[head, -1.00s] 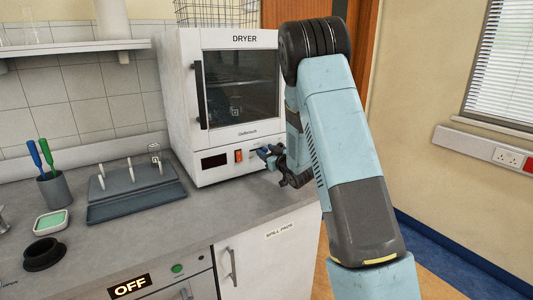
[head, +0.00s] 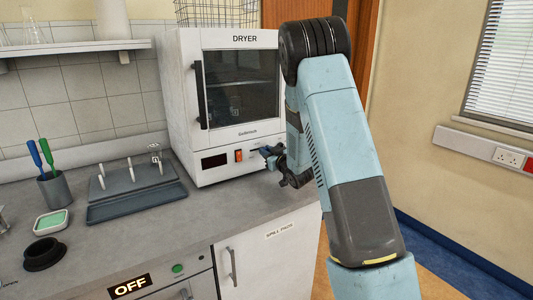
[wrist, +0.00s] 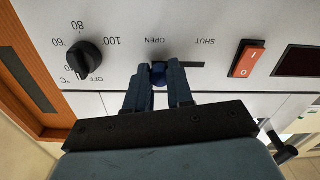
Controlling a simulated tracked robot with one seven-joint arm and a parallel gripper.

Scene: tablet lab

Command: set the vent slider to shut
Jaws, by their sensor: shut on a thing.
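The vent slider is a small dark blue knob (wrist: 160,74) in a black slot (wrist: 190,64) on the front panel of the white dryer (head: 225,160). In the wrist view, which is upside down, the knob sits at the OPEN end (wrist: 155,41). The slot runs empty to the right, towards the SHUT label (wrist: 205,41). My gripper (wrist: 159,76) has its two blue fingers on either side of the knob, shut on it. In the head view my gripper (head: 271,153) is at the dryer's lower right front, and the knob cannot be made out there.
A red-orange switch (wrist: 247,58) and a dark display (wrist: 300,60) lie beyond the SHUT end. A black temperature dial (wrist: 84,58) is on the other side. On the worktop, left of the dryer, is a grey rack with pegs (head: 135,192).

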